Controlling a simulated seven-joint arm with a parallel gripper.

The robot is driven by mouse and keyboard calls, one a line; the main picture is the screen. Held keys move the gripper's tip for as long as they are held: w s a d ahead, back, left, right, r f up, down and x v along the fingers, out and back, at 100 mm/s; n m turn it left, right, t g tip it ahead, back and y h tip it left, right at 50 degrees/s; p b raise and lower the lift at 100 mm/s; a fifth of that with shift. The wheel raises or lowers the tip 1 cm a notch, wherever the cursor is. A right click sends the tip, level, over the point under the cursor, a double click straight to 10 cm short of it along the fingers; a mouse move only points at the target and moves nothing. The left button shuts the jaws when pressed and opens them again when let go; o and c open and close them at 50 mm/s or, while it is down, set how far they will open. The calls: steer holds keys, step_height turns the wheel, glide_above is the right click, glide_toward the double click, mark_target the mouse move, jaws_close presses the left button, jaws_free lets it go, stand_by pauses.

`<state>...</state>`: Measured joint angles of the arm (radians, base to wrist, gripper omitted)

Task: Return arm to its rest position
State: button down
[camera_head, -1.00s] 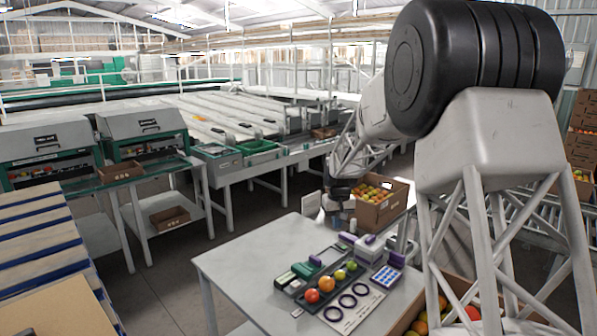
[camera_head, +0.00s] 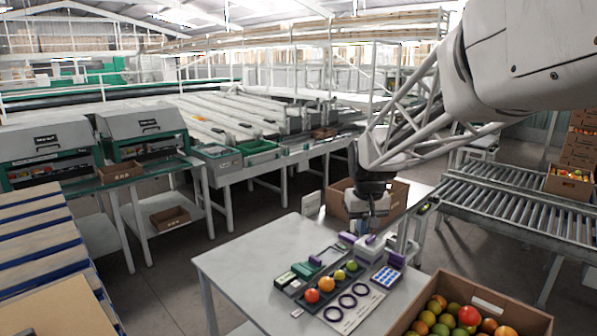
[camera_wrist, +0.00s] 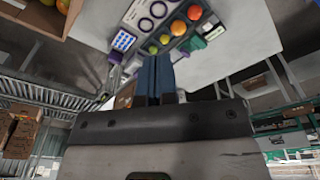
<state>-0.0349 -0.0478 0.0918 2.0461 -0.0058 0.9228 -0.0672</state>
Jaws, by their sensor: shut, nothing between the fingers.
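My gripper (camera_head: 370,230) hangs over the back part of the grey work table (camera_head: 238,262), in front of an open cardboard box (camera_head: 338,197), whose contents are mostly hidden by my arm. In the wrist view its two blue fingers (camera_wrist: 155,62) are together with nothing between them. On the table a dark tray (camera_head: 316,303) holds a row of several red, orange and green tomatoes. A white card (camera_head: 345,316) with three dark rings lies beside it. I cannot tell how far the fingertips are above the table.
A blue-keyed pad (camera_head: 386,277) and a pale device (camera_head: 372,250) stand near the gripper. A crate of fruit (camera_head: 520,318) is at lower right, with a roller conveyor (camera_head: 520,205) beyond. The table's left part is clear.

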steer(key=s+d, duration=0.1)
steer(key=s, duration=1.6)
steer(key=s+d+f+m+t, duration=0.1)
steer(key=s, duration=1.6)
steer(key=shift+d+f, duration=0.25)
